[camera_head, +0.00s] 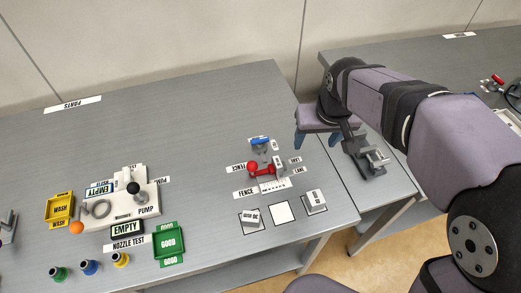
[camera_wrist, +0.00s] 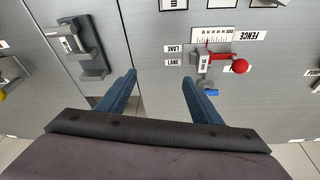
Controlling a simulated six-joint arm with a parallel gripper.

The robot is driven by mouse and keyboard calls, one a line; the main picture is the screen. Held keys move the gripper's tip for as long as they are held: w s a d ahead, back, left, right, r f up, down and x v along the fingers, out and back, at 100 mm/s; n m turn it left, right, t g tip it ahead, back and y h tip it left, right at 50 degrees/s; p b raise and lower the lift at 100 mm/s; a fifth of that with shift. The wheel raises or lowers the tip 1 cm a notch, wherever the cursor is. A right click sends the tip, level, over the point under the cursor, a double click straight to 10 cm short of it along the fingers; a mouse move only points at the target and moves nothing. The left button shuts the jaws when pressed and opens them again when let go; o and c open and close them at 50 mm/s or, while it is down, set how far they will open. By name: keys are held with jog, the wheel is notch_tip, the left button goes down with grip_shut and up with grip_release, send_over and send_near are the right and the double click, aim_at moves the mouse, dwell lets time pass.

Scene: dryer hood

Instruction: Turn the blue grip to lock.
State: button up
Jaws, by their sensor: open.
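The blue grip (camera_head: 260,141) is a small blue bar at the back end of a small fixture on the grey table, behind a red handle with a round knob (camera_head: 252,167). In the wrist view the blue grip (camera_wrist: 211,93) shows just right of my right fingertip, apart from it as far as I can tell. My gripper (camera_head: 321,141) has blue fingers spread wide with nothing between them. It hangs to the right of the fixture, near the table's right edge. In the wrist view my gripper (camera_wrist: 160,76) points over the tabletop. The grip's exact turn angle is too small to read.
A grey metal fixture (camera_head: 367,160) stands on the neighbouring table to the right, across a narrow gap. White blocks (camera_head: 314,200) sit in front of the fence fixture. A pump station (camera_head: 135,198), a green tray and several bottles are at left.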

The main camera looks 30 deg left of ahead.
aim_at(260, 139)
jog(key=s+a+n+y+b, duration=0.2)
jog(key=a+n+b, duration=0.1)
jog(key=a, duration=1)
jog(key=shift+x, duration=3.9)
jog(key=shift+s+d, duration=0.1)
jog(key=c, duration=1.1)
jog(key=shift+o, duration=0.2)
